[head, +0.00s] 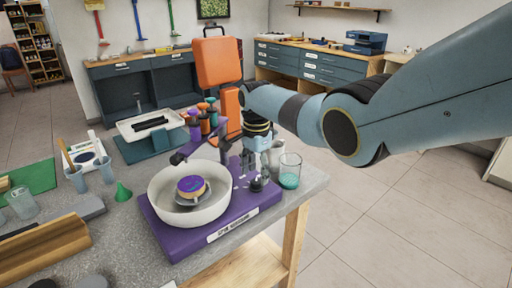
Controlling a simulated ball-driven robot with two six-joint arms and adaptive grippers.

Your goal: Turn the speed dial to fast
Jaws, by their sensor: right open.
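A purple spin machine (180,242) stands on the grey speckled bench, with a white label on its front. A white bowl (159,197) sits on it and holds a round piece with a purple and yellow top (191,187). A small black dial (257,185) is at the machine's right end. My right gripper (257,177) points down over the dial, open, with its fingers close about it. I cannot tell whether they touch it. The dial's markings are too small to read, and the gripper partly hides that area. My left gripper is not in view.
A glass with green liquid (289,178) stands just right of the gripper. Purple, green and orange bottles (204,120) stand behind the bowl.

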